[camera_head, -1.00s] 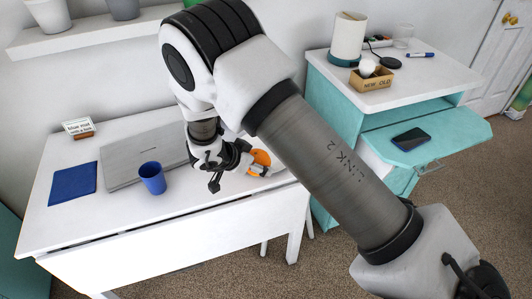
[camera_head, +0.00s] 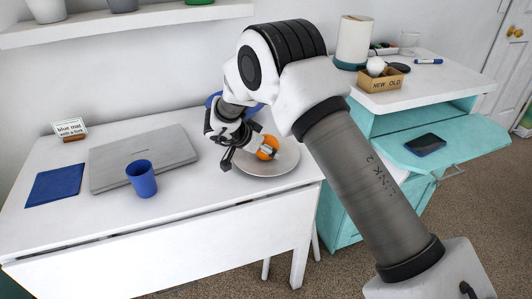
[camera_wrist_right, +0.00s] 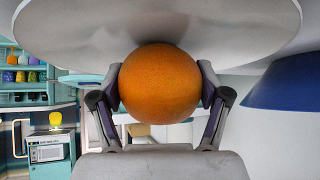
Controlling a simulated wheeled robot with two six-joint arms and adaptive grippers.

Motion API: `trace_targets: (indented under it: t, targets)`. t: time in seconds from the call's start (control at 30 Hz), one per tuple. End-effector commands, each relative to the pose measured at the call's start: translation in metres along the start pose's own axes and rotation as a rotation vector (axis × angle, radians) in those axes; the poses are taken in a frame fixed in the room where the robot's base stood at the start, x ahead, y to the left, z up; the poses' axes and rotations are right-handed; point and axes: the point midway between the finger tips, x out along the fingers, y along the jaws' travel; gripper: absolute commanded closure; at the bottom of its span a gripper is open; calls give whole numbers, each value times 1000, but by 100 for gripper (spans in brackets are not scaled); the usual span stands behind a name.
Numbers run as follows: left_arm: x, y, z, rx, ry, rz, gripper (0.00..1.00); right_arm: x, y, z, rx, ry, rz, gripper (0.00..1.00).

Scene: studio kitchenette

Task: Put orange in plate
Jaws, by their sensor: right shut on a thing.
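The orange (camera_head: 267,147) is held at the light grey round plate (camera_head: 284,162) on the white table. My right gripper (camera_head: 250,151) is shut on it, coming in over the plate's left side. In the right wrist view the orange (camera_wrist_right: 159,84) sits between both fingers, with the plate (camera_wrist_right: 225,25) close against it at the top of the picture. I cannot tell whether the orange touches the plate. My left gripper is not in view.
A blue cup (camera_head: 141,179), a closed grey laptop (camera_head: 140,158) and a blue mat (camera_head: 55,185) are left of the plate. A blue object (camera_head: 257,109) is partly hidden behind my right gripper. A teal cabinet (camera_head: 345,205) stands at right.

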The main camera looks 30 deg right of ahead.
Motion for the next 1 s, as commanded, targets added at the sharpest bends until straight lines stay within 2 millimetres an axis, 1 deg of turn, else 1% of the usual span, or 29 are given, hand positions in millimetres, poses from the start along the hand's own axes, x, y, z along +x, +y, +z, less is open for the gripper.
trace_targets:
  t: [0.13, 0.17, 0.2, 0.23, 0.53, 0.63, 0.77, 1.0]
  targets:
    - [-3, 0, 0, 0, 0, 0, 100, 1, 0, 1, -1, 1, 0, 67]
    - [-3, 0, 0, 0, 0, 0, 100, 1, 0, 1, -1, 0, 0, 21]
    - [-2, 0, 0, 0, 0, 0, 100, 1, 0, 1, 0, 0, 0, 7]
    - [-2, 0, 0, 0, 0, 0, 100, 1, 0, 1, 0, 1, 0, 0]
    - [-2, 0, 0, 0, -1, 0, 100, 1, 0, 2, 0, 1, 0, 0]
    - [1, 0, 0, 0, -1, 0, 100, -1, 0, 0, 1, 1, -1, 0]
    - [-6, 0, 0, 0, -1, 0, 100, -23, -1, -2, -1, 3, -3, 0]
    - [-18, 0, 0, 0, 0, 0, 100, -85, -1, -3, 0, 3, -3, 0]
